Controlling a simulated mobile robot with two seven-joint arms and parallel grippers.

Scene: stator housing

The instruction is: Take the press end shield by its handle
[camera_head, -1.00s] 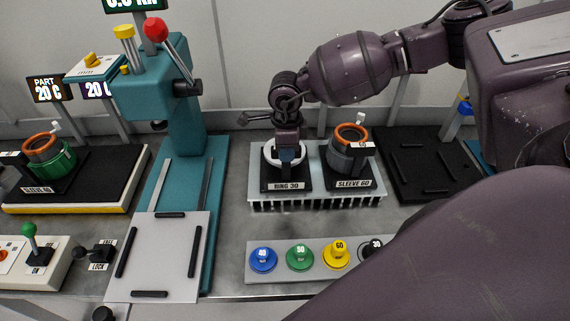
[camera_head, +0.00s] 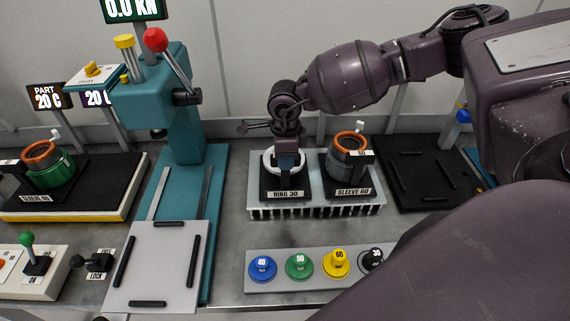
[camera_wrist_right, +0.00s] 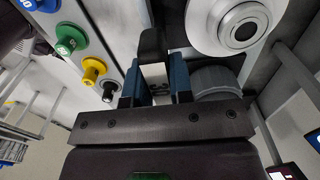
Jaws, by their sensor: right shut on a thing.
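The end shield shows as a pale ring (camera_head: 270,160) on the black stand (camera_head: 271,186) labelled RING 30, upright on the finned grey tray. My right gripper (camera_head: 287,163) points down over this stand. In the right wrist view its blue fingers (camera_wrist_right: 160,85) are shut on a black upright handle (camera_wrist_right: 152,45) with a pale label. A round metal piece with a central bore (camera_wrist_right: 243,30) shows beside the handle. The gripper hides part of the ring in the head view. My left gripper is not in view.
The SLEEVE 60 stand (camera_head: 351,188) with a grey and orange part (camera_head: 347,155) is close on the right. A teal press (camera_head: 183,130) stands left. Coloured knobs (camera_head: 300,265) lie in front. An empty black tray (camera_head: 420,190) is at the right.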

